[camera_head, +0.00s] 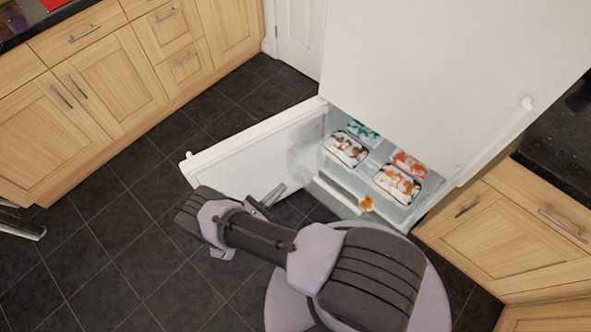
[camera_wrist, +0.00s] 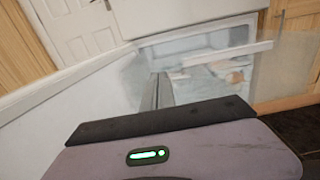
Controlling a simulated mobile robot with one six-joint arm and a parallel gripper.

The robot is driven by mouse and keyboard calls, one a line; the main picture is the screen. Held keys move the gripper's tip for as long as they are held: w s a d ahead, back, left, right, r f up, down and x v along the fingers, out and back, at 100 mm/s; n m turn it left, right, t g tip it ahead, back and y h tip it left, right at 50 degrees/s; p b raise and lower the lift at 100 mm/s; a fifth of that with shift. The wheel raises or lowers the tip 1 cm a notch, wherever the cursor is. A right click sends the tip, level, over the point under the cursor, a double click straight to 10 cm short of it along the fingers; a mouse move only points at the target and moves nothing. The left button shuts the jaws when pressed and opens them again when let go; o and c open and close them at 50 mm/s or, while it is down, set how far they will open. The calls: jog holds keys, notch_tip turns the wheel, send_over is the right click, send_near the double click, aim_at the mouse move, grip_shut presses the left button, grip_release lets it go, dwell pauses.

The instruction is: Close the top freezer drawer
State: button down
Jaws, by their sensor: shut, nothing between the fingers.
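The top freezer drawer (camera_head: 340,193) stands pulled out of the open freezer compartment, below the tall white fridge body. Several clear tubs of food lie in it, and a small orange item (camera_head: 366,203) is by its front. In the wrist view the drawer (camera_wrist: 220,54) is ahead and right of centre, slightly blurred. My gripper (camera_head: 278,190) is shut and empty, left of the drawer front and apart from it, near the open freezer door. In the wrist view its fingers (camera_wrist: 158,86) point toward the freezer.
The open white freezer door (camera_head: 250,160) swings out to the left, close beside my gripper. Wooden cabinets (camera_head: 110,85) line the left, and more (camera_head: 520,215) stand at the right.

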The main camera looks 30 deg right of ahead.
aim_at(304, 166)
jog(key=b+x, duration=0.1)
jog(key=x, duration=0.8)
jog(key=shift+w+d+f, duration=0.1)
jog(key=shift+d, duration=0.1)
